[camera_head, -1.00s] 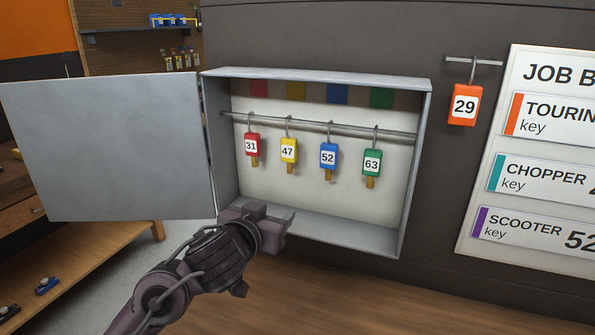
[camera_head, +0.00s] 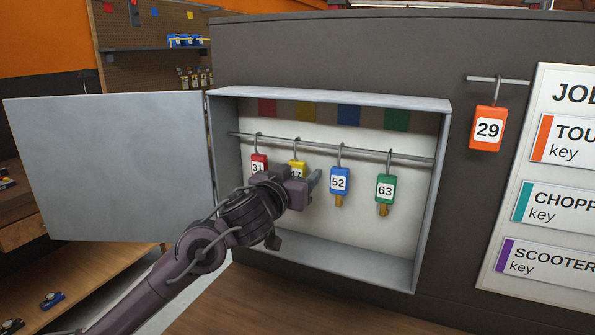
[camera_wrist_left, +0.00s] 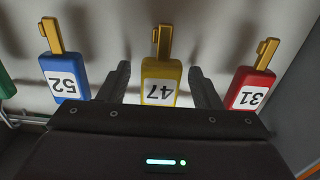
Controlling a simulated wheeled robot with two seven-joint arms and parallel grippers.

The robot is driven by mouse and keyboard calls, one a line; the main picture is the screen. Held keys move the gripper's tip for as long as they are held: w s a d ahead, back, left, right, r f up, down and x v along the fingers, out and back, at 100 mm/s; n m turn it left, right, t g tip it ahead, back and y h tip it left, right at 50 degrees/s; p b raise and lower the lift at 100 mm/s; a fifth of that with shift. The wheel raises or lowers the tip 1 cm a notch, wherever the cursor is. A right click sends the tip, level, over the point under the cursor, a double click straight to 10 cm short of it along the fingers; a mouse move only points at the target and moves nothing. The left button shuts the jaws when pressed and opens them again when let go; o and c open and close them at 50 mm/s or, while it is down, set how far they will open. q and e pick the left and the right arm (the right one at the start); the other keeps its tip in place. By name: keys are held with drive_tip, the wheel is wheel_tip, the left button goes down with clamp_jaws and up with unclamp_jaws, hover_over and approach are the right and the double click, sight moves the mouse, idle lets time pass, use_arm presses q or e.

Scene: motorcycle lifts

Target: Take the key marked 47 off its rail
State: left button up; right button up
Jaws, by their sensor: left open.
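The yellow key tag marked 47 (camera_head: 298,166) hangs by its hook from the rail (camera_head: 365,152) inside the open grey cabinet. My left gripper (camera_head: 308,182) is in front of it and hides its lower part in the head view. In the left wrist view, which is upside down, the yellow tag (camera_wrist_left: 161,78) stands between the two dark fingers of my left gripper (camera_wrist_left: 160,82). The fingers are open, with a gap visible on each side of the tag. My right gripper is not in view.
The red tag 31 (camera_head: 259,163) hangs close on the left, the blue tag 52 (camera_head: 339,181) and green tag 63 (camera_head: 385,188) on the right. The cabinet door (camera_head: 110,165) stands open to the left. Orange tag 29 (camera_head: 487,129) hangs outside, beside a job board (camera_head: 520,215).

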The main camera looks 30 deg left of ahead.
use_arm(q)
drive_tip(key=shift+s, duration=0.1)
drive_tip(key=c, duration=1)
drive_tip(key=shift+r, duration=0.15)
